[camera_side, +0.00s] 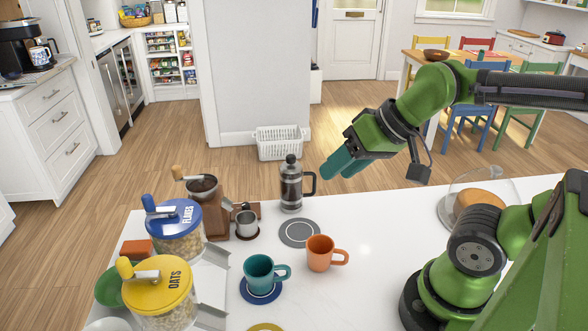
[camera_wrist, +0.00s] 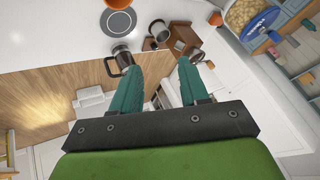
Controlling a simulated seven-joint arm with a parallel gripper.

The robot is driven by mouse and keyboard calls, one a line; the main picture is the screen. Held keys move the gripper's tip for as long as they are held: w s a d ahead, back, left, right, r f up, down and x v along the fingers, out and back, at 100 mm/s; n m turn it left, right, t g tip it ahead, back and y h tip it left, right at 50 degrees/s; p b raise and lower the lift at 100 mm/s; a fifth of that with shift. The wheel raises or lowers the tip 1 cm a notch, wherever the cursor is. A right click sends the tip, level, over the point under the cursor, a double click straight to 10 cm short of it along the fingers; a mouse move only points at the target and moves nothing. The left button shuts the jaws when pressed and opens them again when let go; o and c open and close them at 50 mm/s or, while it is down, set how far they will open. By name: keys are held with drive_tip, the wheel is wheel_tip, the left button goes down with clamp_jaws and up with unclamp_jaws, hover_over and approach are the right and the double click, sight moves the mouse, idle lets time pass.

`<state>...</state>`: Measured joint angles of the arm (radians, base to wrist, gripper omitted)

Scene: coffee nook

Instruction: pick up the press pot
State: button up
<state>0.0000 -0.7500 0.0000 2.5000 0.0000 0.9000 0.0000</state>
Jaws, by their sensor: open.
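The press pot (camera_side: 291,187) is a glass cylinder with a dark lid, knob and black handle, standing upright near the back edge of the white counter (camera_side: 372,240). Its handle points right in the side view. My gripper (camera_side: 336,171) has teal fingers and is in the air to the right of the pot, apart from it. In the wrist view the press pot (camera_wrist: 121,55) is beyond the left fingertip, with its handle toward the left. My gripper (camera_wrist: 159,73) is open there, with nothing between its fingers.
A round grey trivet (camera_side: 300,233), orange mug (camera_side: 320,253) and teal mug (camera_side: 260,275) stand in front of the pot. Left are a wooden coffee grinder (camera_side: 206,200), a small metal pitcher (camera_side: 246,223) and lidded jars (camera_side: 175,228). A domed cake (camera_side: 478,199) is at right.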

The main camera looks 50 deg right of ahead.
drive_tip(key=c, duration=0.3)
drive_tip(key=m+g+h, duration=0.3)
drive_tip(key=h, duration=0.2)
approach(298, 186)
drive_tip(key=s+d+r, duration=0.4)
drive_tip(key=r, duration=0.1)
drive_tip(key=x, duration=1)
drive_tip(key=a+x, duration=0.1)
drive_tip(key=x, duration=0.5)
drive_tip(key=shift+s+f, duration=0.2)
drive_tip(key=shift+f, duration=0.1)
